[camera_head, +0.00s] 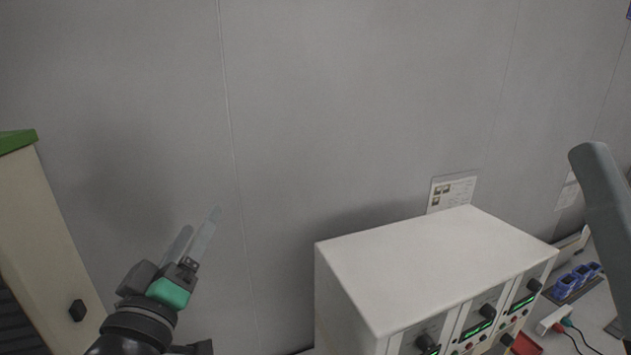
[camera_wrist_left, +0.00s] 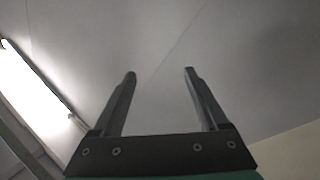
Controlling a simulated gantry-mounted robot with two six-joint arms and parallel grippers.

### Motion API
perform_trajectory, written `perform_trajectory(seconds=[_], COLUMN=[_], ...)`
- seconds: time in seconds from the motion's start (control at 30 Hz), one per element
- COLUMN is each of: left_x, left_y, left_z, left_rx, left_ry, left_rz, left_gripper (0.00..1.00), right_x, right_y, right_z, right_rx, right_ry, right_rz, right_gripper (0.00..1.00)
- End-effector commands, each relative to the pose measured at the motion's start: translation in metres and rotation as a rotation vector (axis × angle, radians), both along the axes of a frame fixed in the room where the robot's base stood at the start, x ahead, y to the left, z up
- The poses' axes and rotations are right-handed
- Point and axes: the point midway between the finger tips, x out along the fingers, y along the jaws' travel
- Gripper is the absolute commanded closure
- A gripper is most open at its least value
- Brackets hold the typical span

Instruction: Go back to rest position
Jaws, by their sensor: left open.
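My left gripper (camera_head: 197,233) is raised in front of the grey wall at the lower left of the head view, its fingers pointing up. It also shows in the left wrist view (camera_wrist_left: 160,75), where its two dark fingers stand apart with nothing between them. Behind the fingers in that view are a plain grey surface and a bright tube light (camera_wrist_left: 40,90). A smooth grey bar-shaped part (camera_head: 598,200) comes in at the right edge of the head view; no right gripper fingers show.
A white instrument box (camera_head: 420,262) with knobs and green displays stands at the lower right. Blue devices (camera_head: 578,279) and cables lie on the bench beyond it. A beige cabinet (camera_head: 42,240) with a green top stands at the left. The wall carries a posted sheet (camera_head: 452,192).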

Motion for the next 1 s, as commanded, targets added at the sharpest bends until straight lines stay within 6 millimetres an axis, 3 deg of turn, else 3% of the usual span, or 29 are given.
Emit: perform_trajectory(seconds=[0.03, 0.13, 0.2, 0.33, 0.5, 1.0], left_x=[-0.028, -0.091, -0.135, -0.198, -0.196, -0.195], left_y=[-0.002, -0.003, -0.001, 0.002, 0.002, 0.002], left_z=[0.036, 0.096, 0.126, 0.156, 0.156, 0.155], left_rx=[0.047, 0.16, 0.241, 0.402, 0.539, 0.54], left_ry=[-0.109, -0.323, -0.453, -0.619, -0.616, -0.614], left_rz=[0.008, 0.056, 0.109, 0.232, 0.31, 0.31], left_gripper=[0.23, 0.23, 0.23, 0.23, 0.23, 0.23], right_x=[0.0, 0.0, 0.0, 0.0, 0.0, 0.0], right_y=[0.0, 0.0, 0.0, 0.0, 0.0, 0.0], right_z=[0.0, 0.0, 0.0, 0.0, 0.0, 0.0], right_rx=[0.0, 0.0, 0.0, 0.0, 0.0, 0.0], right_ry=[0.0, 0.0, 0.0, 0.0, 0.0, 0.0], right_rz=[0.0, 0.0, 0.0, 0.0, 0.0, 0.0], right_gripper=[0.5, 0.5, 0.5, 0.5, 0.5, 0.5])
